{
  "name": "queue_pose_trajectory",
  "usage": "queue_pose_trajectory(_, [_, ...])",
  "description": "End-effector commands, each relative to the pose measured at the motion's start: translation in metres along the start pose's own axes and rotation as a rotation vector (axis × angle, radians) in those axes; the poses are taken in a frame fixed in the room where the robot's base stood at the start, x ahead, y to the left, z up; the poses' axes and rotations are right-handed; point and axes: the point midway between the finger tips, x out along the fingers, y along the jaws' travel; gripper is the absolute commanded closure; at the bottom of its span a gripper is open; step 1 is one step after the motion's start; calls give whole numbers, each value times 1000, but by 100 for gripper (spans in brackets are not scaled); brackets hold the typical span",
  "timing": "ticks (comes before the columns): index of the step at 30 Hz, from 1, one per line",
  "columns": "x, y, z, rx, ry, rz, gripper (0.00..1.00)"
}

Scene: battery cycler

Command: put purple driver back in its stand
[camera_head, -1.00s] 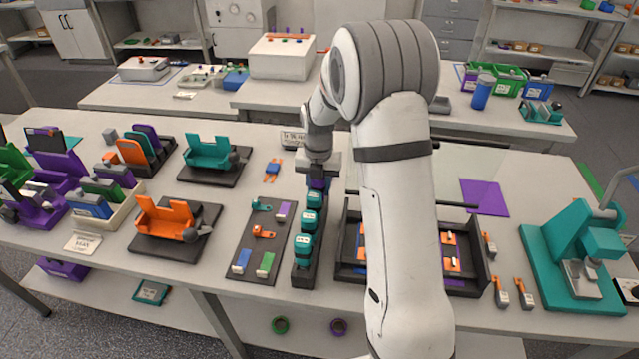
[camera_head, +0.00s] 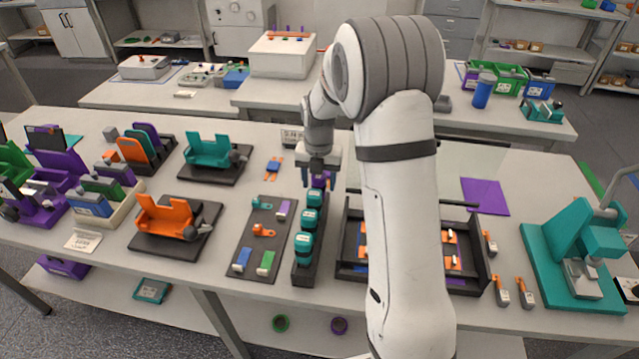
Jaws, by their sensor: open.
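The purple driver (camera_head: 319,181) stands at the far end of a dark narrow stand (camera_head: 303,278), just under my gripper. Only its upper part shows, and I cannot tell how deep it sits. Several teal drivers (camera_head: 304,246) stand in a row in the same stand, nearer the front. My gripper (camera_head: 319,176) is open, pointing down, with its fingers around or just above the purple driver. The fingers show no clear grip on it.
A dark tray (camera_head: 488,265) with orange parts lies to the right, partly hidden by my arm. A dark board (camera_head: 250,262) with small coloured parts lies left of the stand. A blue and orange piece (camera_head: 273,167) lies farther back. A teal press (camera_head: 590,255) stands at the right.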

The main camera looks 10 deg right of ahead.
Motion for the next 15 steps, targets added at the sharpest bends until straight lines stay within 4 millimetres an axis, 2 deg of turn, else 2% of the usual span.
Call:
queue_pose_trajectory(9, [-68,0,1,1,-5,2,46])
queue_pose_trajectory(15, [-99,0,0,1,-3,1,46])
